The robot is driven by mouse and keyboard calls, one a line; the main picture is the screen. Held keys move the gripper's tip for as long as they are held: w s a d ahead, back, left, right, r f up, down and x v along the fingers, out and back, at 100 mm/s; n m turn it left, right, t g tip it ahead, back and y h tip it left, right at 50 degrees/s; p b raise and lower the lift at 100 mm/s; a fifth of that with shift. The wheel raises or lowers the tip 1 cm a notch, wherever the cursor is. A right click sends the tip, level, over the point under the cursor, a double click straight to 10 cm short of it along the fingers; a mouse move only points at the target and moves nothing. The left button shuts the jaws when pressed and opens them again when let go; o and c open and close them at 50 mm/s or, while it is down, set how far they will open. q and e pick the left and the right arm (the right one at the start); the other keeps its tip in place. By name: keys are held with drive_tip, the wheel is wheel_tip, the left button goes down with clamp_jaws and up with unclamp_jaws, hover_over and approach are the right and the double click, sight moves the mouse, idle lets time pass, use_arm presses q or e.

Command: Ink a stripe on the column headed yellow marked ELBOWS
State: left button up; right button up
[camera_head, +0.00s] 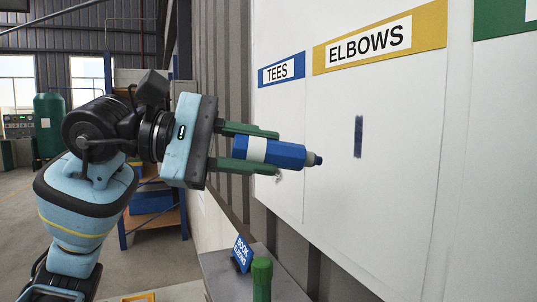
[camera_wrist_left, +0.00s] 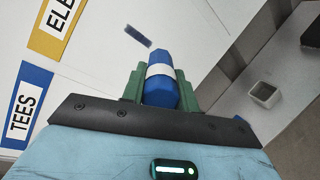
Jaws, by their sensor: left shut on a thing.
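My left gripper (camera_head: 250,150) is shut on a blue marker (camera_head: 285,154) with a white band. The marker lies about level, its dark tip pointing right toward the white board (camera_head: 400,215). The yellow header marked ELBOWS (camera_head: 380,38) tops a column that bears one dark blue vertical stripe (camera_head: 358,137). The tip is left of and a little below this stripe in the head view and looks apart from the board. The left wrist view also shows the marker (camera_wrist_left: 162,82), the stripe (camera_wrist_left: 138,37) and part of the yellow header (camera_wrist_left: 55,28). My right gripper is not in view.
A blue header marked TEES (camera_head: 281,70) is left of ELBOWS, and a green header (camera_head: 505,18) is at the right.

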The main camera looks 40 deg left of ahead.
use_arm(q)
drive_tip(key=shift+s, duration=0.1)
drive_tip(key=shift+s+a+b, duration=0.25)
drive_tip(key=shift+s, duration=0.25)
drive_tip(key=shift+s+a+b, duration=0.2)
drive_tip(key=shift+s+b, duration=0.05)
drive_tip(key=shift+s, duration=0.2)
drive_tip(key=shift+s+a, duration=0.1)
drive_tip(key=shift+s, duration=0.25)
